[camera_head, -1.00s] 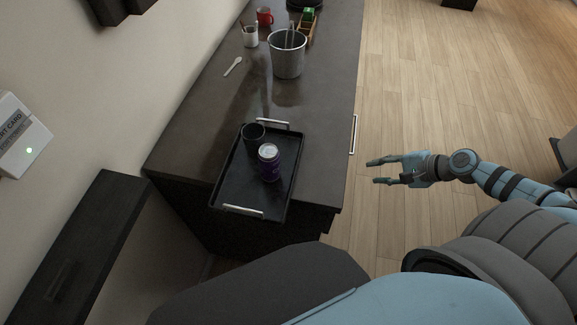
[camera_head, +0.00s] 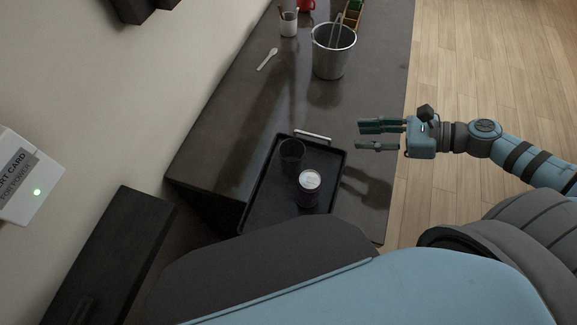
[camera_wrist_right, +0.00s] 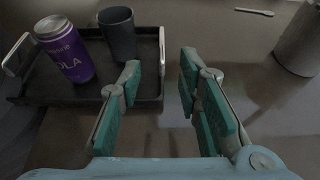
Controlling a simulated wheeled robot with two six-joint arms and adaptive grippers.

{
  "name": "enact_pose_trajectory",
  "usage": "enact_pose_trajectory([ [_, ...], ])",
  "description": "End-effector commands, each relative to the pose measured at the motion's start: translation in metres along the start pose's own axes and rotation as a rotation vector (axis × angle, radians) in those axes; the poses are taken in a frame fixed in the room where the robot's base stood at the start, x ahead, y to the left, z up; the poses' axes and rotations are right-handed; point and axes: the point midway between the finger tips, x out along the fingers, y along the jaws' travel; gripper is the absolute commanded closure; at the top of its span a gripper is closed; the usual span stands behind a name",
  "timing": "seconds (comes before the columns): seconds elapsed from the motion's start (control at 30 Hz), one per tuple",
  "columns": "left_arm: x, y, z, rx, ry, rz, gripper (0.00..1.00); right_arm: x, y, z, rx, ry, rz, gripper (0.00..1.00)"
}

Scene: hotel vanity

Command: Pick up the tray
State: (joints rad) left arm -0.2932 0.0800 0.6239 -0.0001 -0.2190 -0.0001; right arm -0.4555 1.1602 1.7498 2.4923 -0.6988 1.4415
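The black tray (camera_head: 268,213) lies on the dark counter, its near end hidden by my own body in the head view. A silver handle (camera_head: 312,136) shows at its far end. A purple can (camera_head: 308,192) and a dark cup (camera_head: 291,155) stand on it. My right gripper (camera_head: 360,136) is open and empty, above the counter to the right of the tray's far end. In the right wrist view the open fingers (camera_wrist_right: 160,80) are in front, with the tray (camera_wrist_right: 140,88), can (camera_wrist_right: 66,50) and cup (camera_wrist_right: 118,36) to their left. My left gripper is not in view.
A metal bucket (camera_head: 331,52) stands farther back on the counter (camera_head: 225,125), with a white spoon (camera_head: 267,60) and a white holder (camera_head: 288,22) to its left. A dark shelf (camera_head: 115,250) is at the left wall. Counter between tray and bucket is clear.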

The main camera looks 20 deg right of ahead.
Motion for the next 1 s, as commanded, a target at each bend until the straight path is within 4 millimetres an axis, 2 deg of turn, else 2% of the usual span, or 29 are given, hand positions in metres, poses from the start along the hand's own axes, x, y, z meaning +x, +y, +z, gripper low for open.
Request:
enact_pose_trajectory([
  [0.13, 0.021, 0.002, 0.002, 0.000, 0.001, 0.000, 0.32, 0.014, 0.000, -0.007, 0.000, -0.002, -0.001, 0.69],
  [0.3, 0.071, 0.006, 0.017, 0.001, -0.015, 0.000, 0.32, 0.051, 0.000, -0.014, -0.003, -0.008, -0.010, 0.69],
  [0.43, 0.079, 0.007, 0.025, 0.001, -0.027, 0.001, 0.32, 0.072, -0.001, -0.007, 0.000, -0.010, -0.012, 0.69],
  [0.6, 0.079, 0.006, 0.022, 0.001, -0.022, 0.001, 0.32, 0.089, -0.001, -0.004, 0.002, -0.004, -0.010, 0.69],
  [0.67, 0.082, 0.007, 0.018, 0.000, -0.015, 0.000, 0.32, 0.095, -0.003, -0.005, 0.004, -0.005, -0.010, 0.69],
  [0.9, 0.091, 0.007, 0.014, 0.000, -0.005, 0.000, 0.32, 0.138, -0.008, -0.011, 0.004, -0.005, -0.007, 0.69],
  [1.0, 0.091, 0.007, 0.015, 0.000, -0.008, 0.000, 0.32, 0.142, -0.008, -0.011, 0.003, 0.000, -0.006, 0.69],
])
